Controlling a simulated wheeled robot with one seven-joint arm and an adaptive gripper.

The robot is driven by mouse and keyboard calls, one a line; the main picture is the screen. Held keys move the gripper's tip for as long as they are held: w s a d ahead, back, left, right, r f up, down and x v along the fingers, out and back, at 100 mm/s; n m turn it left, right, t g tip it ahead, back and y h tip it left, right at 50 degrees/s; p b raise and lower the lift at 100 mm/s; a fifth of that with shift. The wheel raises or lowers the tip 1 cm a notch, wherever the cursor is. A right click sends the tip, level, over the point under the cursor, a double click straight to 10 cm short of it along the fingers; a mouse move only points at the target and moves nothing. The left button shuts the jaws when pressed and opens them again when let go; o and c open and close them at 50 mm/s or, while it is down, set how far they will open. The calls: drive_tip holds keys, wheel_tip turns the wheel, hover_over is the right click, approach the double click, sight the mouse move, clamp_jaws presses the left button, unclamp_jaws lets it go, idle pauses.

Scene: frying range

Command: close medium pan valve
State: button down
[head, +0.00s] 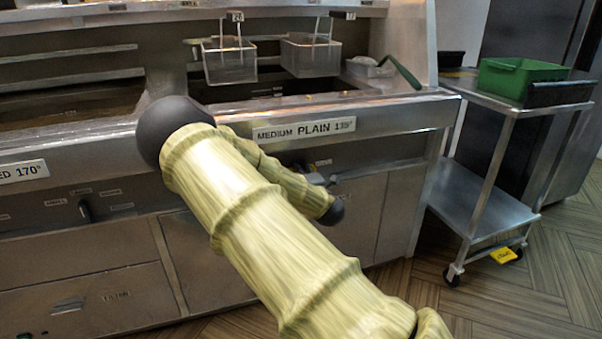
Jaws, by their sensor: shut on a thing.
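My sleeved arm crosses the middle of the head view and bends back toward the recessed panel below this label. My gripper (320,180) is a small grey shape by the dark wrist joint, at the recess. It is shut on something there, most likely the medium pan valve. The valve's handle is not clearly visible, and my forearm and wrist hide much of this spot. I cannot tell the handle's angle.
A similar dark valve handle (85,210) shows under the left pan. Two wire baskets (229,62) (310,55) hang over the medium pan. A steel cart (500,195) with a green bin (520,77) stands at the right. Floor between cart and fryer is clear.

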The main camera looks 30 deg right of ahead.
idle(0.4)
drive_tip(key=c, duration=1.3)
unclamp_jaws()
drive_tip(key=v, duration=1.2)
drive_tip(key=shift+a, duration=0.1)
